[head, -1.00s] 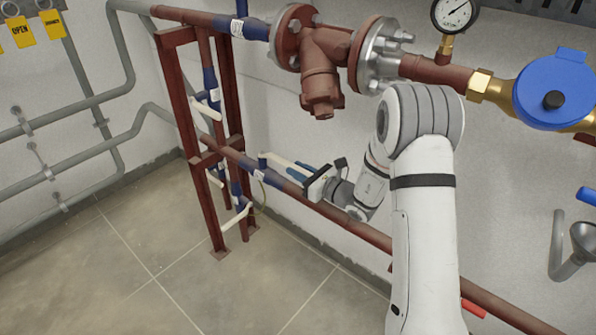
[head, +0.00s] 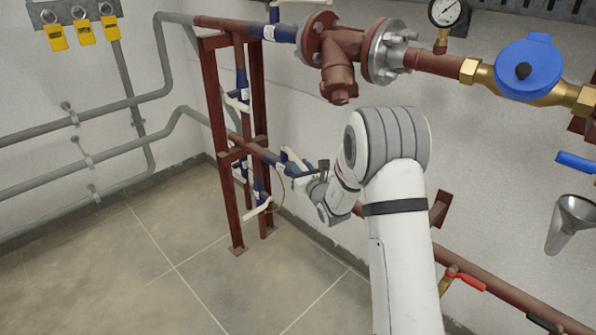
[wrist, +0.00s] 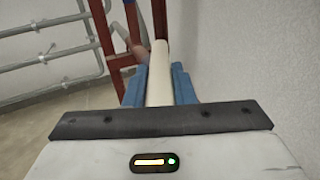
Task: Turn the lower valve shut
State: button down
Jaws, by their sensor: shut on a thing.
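The lower valve (head: 284,166) is a blue fitting on the lower red pipe, just right of the red frame. Its pale lever (head: 295,158) shows partly beside my fingers in the head view. My gripper (head: 300,168) is at this lever, at pipe height. In the wrist view my gripper (wrist: 158,88) has its two blue fingers on either side of the cream lever (wrist: 160,65), shut on it. The lever runs away from me between the fingers toward the red frame. The valve's stem is not clear in either view.
The red frame (head: 227,170) stands left of my gripper and carries other pale-levered valves (head: 238,102) (head: 258,208). The upper pipe has a flanged strainer (head: 340,65), gauge (head: 447,12) and blue-capped brass fitting (head: 525,70). The wall is close behind; the floor at left is clear.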

jog(key=shift+a, duration=0.15)
jog(key=c, duration=1.2)
grip_release()
jog(key=p+v, duration=0.1)
jog(key=v, duration=0.7)
jog(key=shift+w, duration=0.15)
jog(key=shift+c, duration=0.5)
